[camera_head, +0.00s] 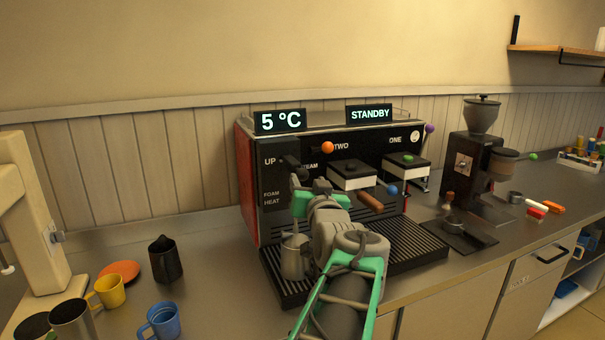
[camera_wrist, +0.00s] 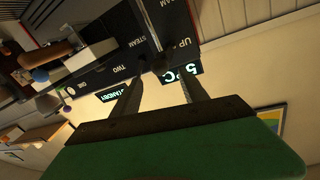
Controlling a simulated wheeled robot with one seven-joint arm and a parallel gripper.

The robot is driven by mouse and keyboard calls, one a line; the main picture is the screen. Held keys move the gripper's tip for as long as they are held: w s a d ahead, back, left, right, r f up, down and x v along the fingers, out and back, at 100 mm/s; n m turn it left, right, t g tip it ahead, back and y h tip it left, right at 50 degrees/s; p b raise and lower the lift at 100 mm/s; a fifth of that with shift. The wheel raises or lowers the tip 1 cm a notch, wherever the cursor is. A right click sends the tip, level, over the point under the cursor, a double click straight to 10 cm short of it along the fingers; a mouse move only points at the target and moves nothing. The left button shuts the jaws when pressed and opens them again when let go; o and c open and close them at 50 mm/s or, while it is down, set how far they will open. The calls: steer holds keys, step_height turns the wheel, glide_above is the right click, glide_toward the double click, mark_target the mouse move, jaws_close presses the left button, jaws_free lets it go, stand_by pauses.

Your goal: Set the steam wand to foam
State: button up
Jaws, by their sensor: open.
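The espresso machine (camera_head: 247,190) has red sides and a black front. Its left panel is marked UP, FOAM and HEAT, with STEAM beside it. A black knob or lever (camera_head: 290,162) sits near UP, partly hidden by my arm. A dark bar with a pale edge (camera_wrist: 152,28), possibly the steam wand lever, runs between UP and STEAM in the wrist view. My gripper (camera_head: 299,184) is in front of this panel; its fingers also show in the wrist view (camera_wrist: 160,80), spread apart with nothing clearly between them. A steel pitcher (camera_head: 292,258) stands below on the drip tray.
Displays read 5 °C (camera_head: 280,121) and STANDBY (camera_head: 369,114). An orange knob (camera_head: 327,147) and a wooden portafilter handle (camera_head: 370,201) are right of my gripper. A black pitcher (camera_head: 165,262) and cups stand left. A grinder (camera_head: 470,165) stands right.

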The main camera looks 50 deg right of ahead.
mark_target(304, 177)
steer(key=p+x, duration=0.2)
steer(key=x, duration=0.5)
steer(key=shift+a+f, duration=0.1)
steer(key=shift+f, duration=0.05)
jaws_close()
stand_by(1.1)
